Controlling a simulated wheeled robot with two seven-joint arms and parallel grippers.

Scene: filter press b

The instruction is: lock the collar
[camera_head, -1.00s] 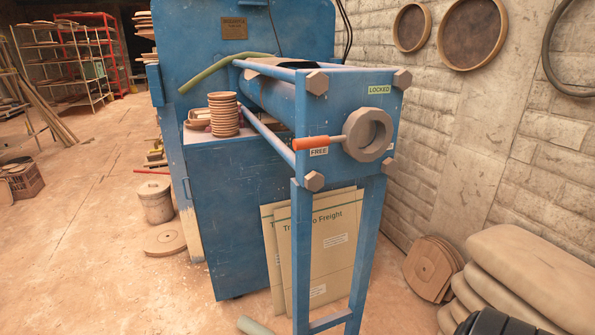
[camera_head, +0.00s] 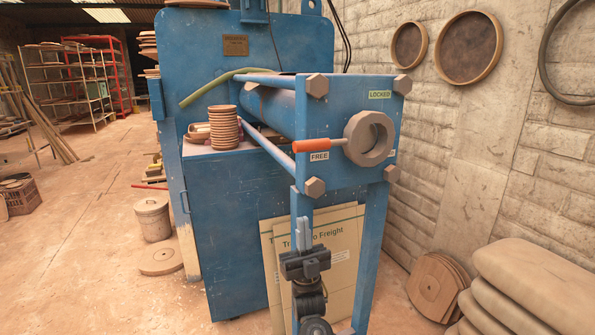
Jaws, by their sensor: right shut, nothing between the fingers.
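The collar (camera_head: 353,141) is a thick grey ring on the front plate (camera_head: 332,112) of the blue filter press. Its lever, with an orange handle (camera_head: 313,146), points left, just above the FREE label (camera_head: 319,156). The LOCKED label (camera_head: 380,94) is at the plate's upper right. My right gripper (camera_head: 303,232) is in front of the press leg, below the plate and the handle. It points up, is shut and empty, and does not touch the handle. My left gripper is not in view.
Large bolts (camera_head: 317,86) stick out at the plate's corners. Cardboard sheets (camera_head: 342,238) lean behind the press leg. Stacked dishes (camera_head: 224,128) stand on the press ledge. Filled sacks (camera_head: 530,285) lie at the lower right. The space in front of the plate looks clear.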

